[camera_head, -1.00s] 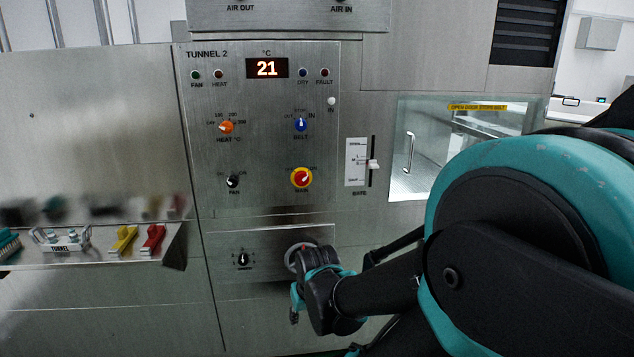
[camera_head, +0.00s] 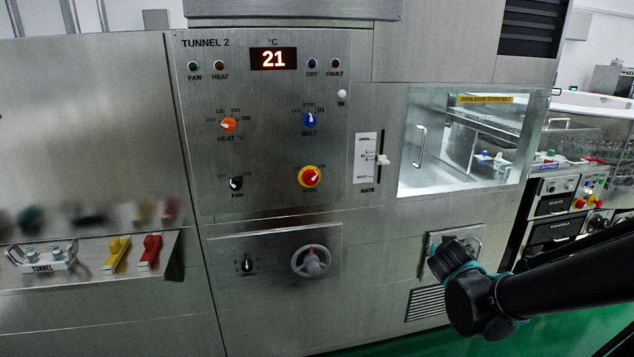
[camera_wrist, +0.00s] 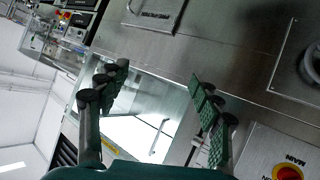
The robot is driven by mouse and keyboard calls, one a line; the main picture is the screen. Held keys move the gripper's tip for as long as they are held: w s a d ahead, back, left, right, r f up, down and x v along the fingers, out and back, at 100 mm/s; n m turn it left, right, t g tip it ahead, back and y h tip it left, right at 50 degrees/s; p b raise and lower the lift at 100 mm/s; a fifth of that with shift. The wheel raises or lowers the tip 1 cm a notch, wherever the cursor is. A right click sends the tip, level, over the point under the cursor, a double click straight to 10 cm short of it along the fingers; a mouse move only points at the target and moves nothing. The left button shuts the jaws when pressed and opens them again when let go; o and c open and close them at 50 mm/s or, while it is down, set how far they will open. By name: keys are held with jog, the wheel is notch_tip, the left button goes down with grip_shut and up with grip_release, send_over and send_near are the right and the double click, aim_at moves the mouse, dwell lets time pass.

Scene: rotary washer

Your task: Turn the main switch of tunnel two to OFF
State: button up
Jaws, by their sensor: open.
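The main switch (camera_head: 310,176) of tunnel two is a red knob on a yellow round plate at the lower right of the TUNNEL 2 panel (camera_head: 205,100). Its knob looks turned toward the upper right, near the ON mark. It also shows in the wrist view at the bottom right edge (camera_wrist: 288,172), partly cut off. My gripper (camera_wrist: 157,100) is open and empty in the wrist view, its fingers wide apart, in front of the machine and clear of the switch. In the head view my wrist is at the lower right; the fingers are hidden there.
Near the switch are the fan knob (camera_head: 236,184), the blue belt knob (camera_head: 310,119), the orange heat knob (camera_head: 229,124) and the gate slider (camera_head: 383,160). A grey handwheel (camera_head: 311,261) sits below. A glass door (camera_head: 470,140) is to the right. Yellow and red levers (camera_head: 150,252) stand at left.

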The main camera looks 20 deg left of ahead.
jog(key=w+a+r+n+t+y, duration=0.1)
jog(key=a+r+t+y, duration=0.15)
jog(key=a, duration=0.35)
jog(key=w+a+r+n+t+y, duration=0.1)
jog(key=w+a+r+n, duration=0.15)
jog(key=a, duration=0.35)
jog(key=n+g+y, duration=0.1)
jog(key=n+y, duration=0.4)
jog(key=y, duration=0.4)
send_near(312, 180)
jog(key=x, duration=0.9)
jog(key=shift+w+a, duration=0.1)
jog(key=shift+w, duration=0.15)
jog(key=shift+c, duration=0.4)
jog(key=c, duration=1.1)
